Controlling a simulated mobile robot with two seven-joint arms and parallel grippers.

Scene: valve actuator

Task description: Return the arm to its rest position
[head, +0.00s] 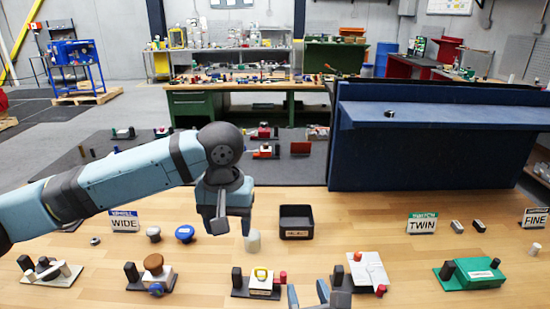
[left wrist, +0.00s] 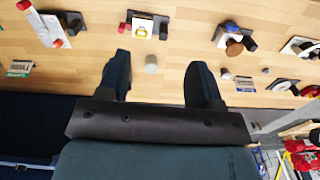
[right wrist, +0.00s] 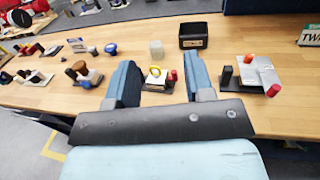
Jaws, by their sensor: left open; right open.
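My left arm reaches in from the left in the head view. Its gripper (head: 232,222) hangs over the table, open and empty, beside a pale cylinder (head: 253,241). In the left wrist view the fingers (left wrist: 160,66) are apart, with that cylinder (left wrist: 151,64) between them in the picture; I cannot see contact. My right gripper (head: 320,295) shows only partly at the bottom edge, in front of the yellow-ring device (head: 262,281) and the white-plate device (head: 368,271). In the right wrist view its fingers (right wrist: 161,64) are apart and empty, with the yellow-ring device beyond them.
A wooden table (head: 330,260) carries a brown-knob device (head: 153,266), a green-base device (head: 472,273), a grey device at far left (head: 48,271) and a black bin (head: 297,222). Signs WIDE (head: 125,222) and TWIN (head: 422,224) stand behind. A tall blue panel (head: 430,155) rises at the back right.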

